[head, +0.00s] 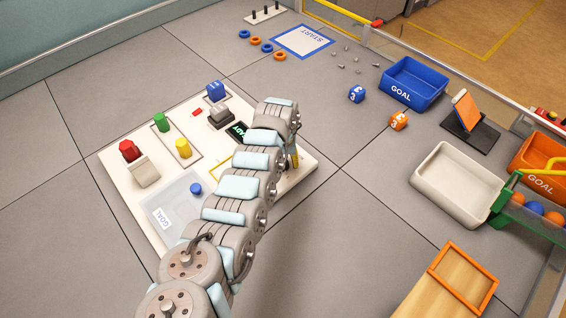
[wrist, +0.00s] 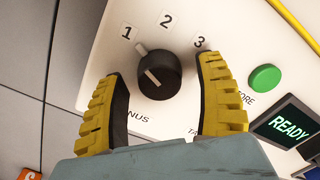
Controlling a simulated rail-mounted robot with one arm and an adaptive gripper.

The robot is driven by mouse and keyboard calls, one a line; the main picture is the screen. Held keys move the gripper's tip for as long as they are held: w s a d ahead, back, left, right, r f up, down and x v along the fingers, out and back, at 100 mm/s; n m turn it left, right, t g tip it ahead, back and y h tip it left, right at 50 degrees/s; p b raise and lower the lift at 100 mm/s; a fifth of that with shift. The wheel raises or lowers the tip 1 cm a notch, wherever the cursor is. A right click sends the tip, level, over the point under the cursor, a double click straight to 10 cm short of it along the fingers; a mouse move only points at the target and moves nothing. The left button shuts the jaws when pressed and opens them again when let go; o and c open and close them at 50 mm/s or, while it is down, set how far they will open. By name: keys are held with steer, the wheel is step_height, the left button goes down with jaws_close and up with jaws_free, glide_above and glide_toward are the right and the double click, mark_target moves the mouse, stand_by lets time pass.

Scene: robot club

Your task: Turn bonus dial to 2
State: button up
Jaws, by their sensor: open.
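The bonus dial (wrist: 165,68) is a round black knob on the white board (wrist: 110,75), seen in the wrist view. Its white pointer line is toward the label 1 (wrist: 128,32). The label 2 (wrist: 166,21) is above the knob and the label 3 (wrist: 199,43) is to its upper right. My gripper (wrist: 163,68) is open, its yellow and black fingers on either side of the knob with a visible gap on each side. In the head view the arm hides the dial, and only a bit of a yellow finger shows.
A green button (wrist: 265,78) and a READY display (wrist: 288,124) are to the right of the dial. A blue bin (head: 415,85) and a white bin (head: 450,185) stand to the right.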

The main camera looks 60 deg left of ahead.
steer(key=shift+c, duration=0.3)
steer(key=c, duration=1.2)
steer(key=shift+r+m+p, duration=0.1)
steer(key=shift+m+p, duration=0.2)
steer(key=shift+p, duration=0.15)
steer(key=shift+m+p, duration=0.6)
steer(key=shift+p, duration=0.05)
steer(key=shift+m+p, duration=0.85)
steer(key=shift+m, duration=0.35)
steer(key=shift+m+p, duration=0.45)
steer(key=shift+m, duration=1.85)
steer(key=shift+f, duration=0.2)
